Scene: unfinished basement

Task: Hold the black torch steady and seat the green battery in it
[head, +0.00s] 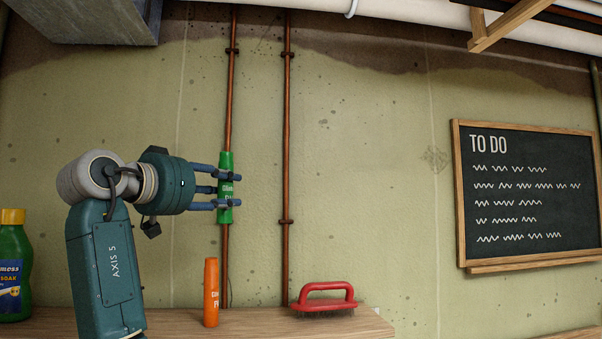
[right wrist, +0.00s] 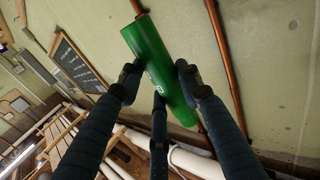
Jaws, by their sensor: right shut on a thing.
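In the right wrist view the green battery (right wrist: 143,40) lies slanted between the fingers of the right gripper (right wrist: 160,82), with both ends sticking out. The black torch is in neither view. My left gripper is in neither view.
An orange cylinder (head: 211,292) stands upright on the wooden bench (head: 265,321), below the battery. A red-handled brush (head: 325,299) sits near the bench's right end. A green soap bottle (head: 14,270) is at the far left. Copper pipes (head: 287,150) run up the wall behind.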

